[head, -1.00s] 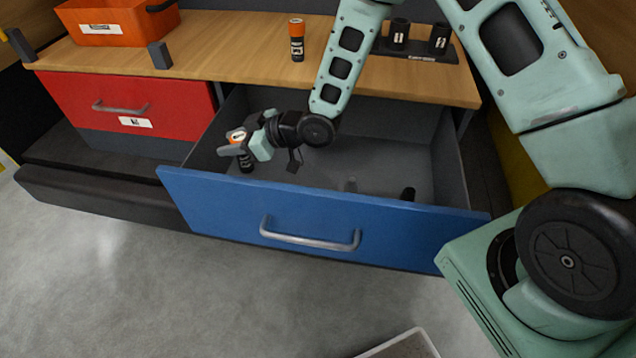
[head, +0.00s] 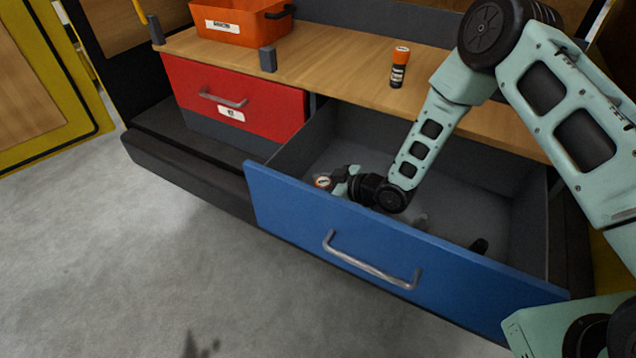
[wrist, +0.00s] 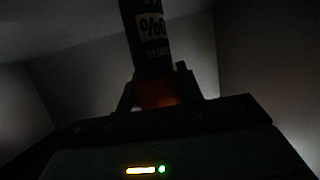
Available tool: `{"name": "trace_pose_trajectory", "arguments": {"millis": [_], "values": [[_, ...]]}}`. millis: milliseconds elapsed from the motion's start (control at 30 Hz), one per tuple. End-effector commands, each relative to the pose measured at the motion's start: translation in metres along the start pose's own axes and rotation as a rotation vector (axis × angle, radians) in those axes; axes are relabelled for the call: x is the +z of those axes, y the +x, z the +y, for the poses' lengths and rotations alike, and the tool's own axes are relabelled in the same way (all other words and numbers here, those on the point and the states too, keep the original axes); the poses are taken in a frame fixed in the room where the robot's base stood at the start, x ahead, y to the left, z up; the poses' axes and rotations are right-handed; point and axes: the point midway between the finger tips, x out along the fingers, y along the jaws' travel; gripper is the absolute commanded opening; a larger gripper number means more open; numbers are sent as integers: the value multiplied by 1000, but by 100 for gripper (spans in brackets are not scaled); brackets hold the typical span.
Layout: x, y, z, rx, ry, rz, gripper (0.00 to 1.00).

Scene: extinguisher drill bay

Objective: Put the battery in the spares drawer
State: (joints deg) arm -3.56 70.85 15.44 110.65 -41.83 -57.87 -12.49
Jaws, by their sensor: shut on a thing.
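The blue-fronted drawer (head: 300,215) stands pulled open below the wooden bench top. My gripper (head: 328,181) reaches down inside its left part and is shut on a battery (head: 322,182).
A similar orange-topped battery (head: 399,67) stands upright on the bench top (head: 330,70). An orange bin (head: 240,22) sits at the back left. A red drawer (head: 235,98) is closed beside the blue one.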

Motion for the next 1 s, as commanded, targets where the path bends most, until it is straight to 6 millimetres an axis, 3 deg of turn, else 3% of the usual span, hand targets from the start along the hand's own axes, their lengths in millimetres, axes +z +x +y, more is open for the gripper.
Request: {"name": "trace_pose_trajectory", "arguments": {"millis": [267, 300, 367, 400, 767, 1000], "values": [[2, 1, 0, 0, -1, 1, 10], [3, 1, 0, 0, 0, 0, 39], [2, 1, 0, 0, 0, 0, 56], [2, 1, 0, 0, 0, 0, 59], [-1, -3, 0, 0, 0, -1, 59], [1, -45, 1, 2, 0, -2, 59]]}}
